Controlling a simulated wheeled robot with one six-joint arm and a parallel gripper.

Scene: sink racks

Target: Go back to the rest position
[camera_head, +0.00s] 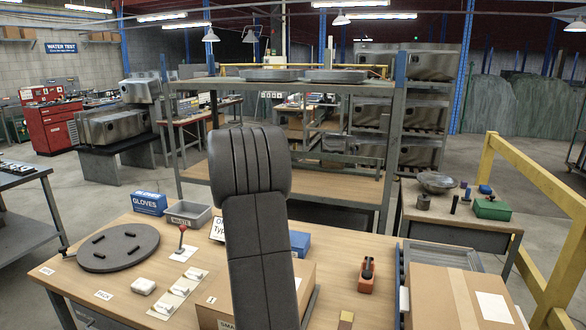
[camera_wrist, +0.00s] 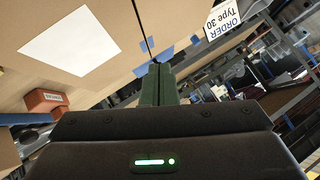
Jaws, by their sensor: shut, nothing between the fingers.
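In the wrist view my gripper (camera_wrist: 158,82) has its two green fingers together, with nothing seen between them. A cardboard box surface with a white label (camera_wrist: 70,48) fills the upper left behind the fingers; I cannot tell the gap between them. In the head view my dark arm rises in the middle over the wooden table (camera_head: 335,262). My fingers are hidden there.
The table holds a round dark plate (camera_head: 118,247), a grey bin (camera_head: 187,214), a blue gloves box (camera_head: 149,202), a red lever (camera_head: 181,240) and an orange tool (camera_head: 367,275). A large carton (camera_head: 450,298) stands at the right, near a yellow rail (camera_head: 545,180).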

